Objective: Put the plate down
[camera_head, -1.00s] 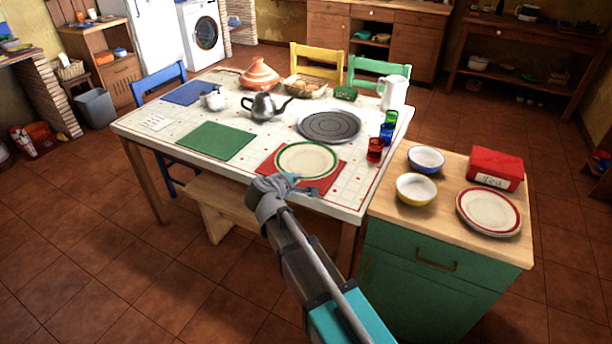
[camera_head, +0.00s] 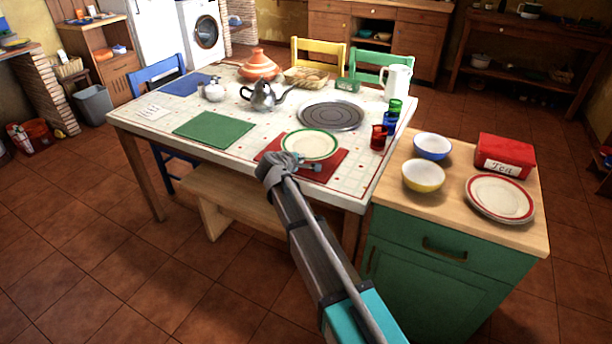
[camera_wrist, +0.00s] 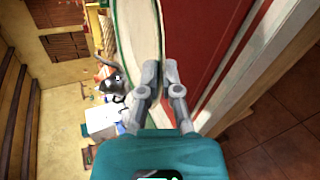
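The plate (camera_head: 310,144), cream with a green rim, is over the red placemat (camera_head: 333,168) at the table's near edge. It looks roughly level; I cannot tell whether it rests on the mat. My gripper (camera_head: 314,167) is at the plate's near rim. In the wrist view, my gripper (camera_wrist: 160,66) has its fingertips close together with the plate's rim (camera_wrist: 142,28) between them, so it looks shut on the rim. The red placemat (camera_wrist: 208,50) fills the area to the right of the fingers there.
Red, blue and green glasses (camera_head: 378,137) stand right of the placemat. A dark round tray (camera_head: 331,115) lies behind it. A green placemat (camera_head: 214,131) lies to the left. The green cabinet (camera_head: 440,260), bearing bowls, a tea tin and plates, stands at right. A bench (camera_head: 232,193) is in front.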

